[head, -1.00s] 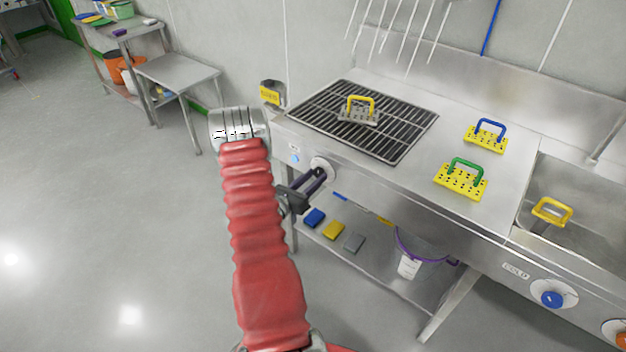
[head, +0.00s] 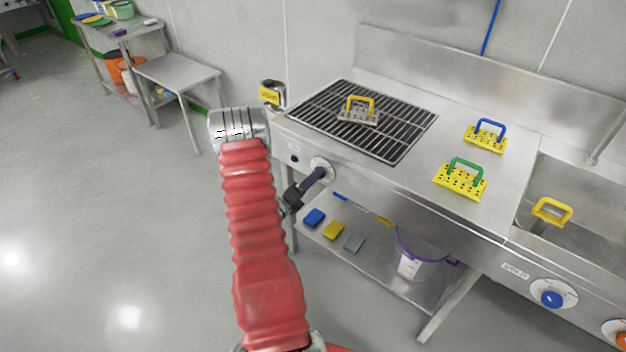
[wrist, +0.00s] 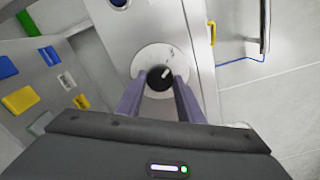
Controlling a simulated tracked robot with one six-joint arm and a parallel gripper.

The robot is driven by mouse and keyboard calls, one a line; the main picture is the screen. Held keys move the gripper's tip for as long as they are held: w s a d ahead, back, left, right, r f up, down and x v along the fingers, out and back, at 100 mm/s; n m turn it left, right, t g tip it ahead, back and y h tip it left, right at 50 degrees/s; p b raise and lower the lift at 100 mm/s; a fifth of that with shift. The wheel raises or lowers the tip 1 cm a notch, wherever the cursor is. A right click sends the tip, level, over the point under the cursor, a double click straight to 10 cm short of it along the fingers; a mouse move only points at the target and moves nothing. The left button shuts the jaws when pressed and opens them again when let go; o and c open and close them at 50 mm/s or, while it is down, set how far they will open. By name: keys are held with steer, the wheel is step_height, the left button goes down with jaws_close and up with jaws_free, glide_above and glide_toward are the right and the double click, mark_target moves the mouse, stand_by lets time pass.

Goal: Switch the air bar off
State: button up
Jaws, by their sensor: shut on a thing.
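The air bar's control is a dark knob (wrist: 160,78) with a white pointer mark on a round white dial plate (wrist: 148,58), on the front panel of the steel bench. The pointer is turned a little to the upper right in the wrist view. In the head view the dial plate (head: 322,166) shows left of centre, below the grill. My gripper (wrist: 160,84) is shut on the knob, one finger on each side; it also shows in the head view (head: 322,172). The small indicator lamp (head: 293,159) beside the dial is dark. No white air streaks show above the bench.
A black grill (head: 365,120) carries a grey block with a yellow handle. Yellow perforated blocks with blue (head: 486,140) and green (head: 460,182) handles stand on the bench top. A purple-rimmed bucket (head: 415,265) and several pads lie on the shelf below. The floor at left is clear.

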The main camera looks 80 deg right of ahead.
steer(key=shift+w+d+n, duration=0.1)
steer(key=shift+w+n, duration=0.15)
steer(key=shift+n, duration=0.65)
steer(key=shift+f, duration=0.1)
steer(key=o, duration=1.1)
steer(key=shift+s, duration=0.1)
steer(key=shift+c, duration=0.2)
steer(key=shift+a, duration=0.2)
steer(key=v, duration=1.3)
steer(key=shift+a, duration=0.35)
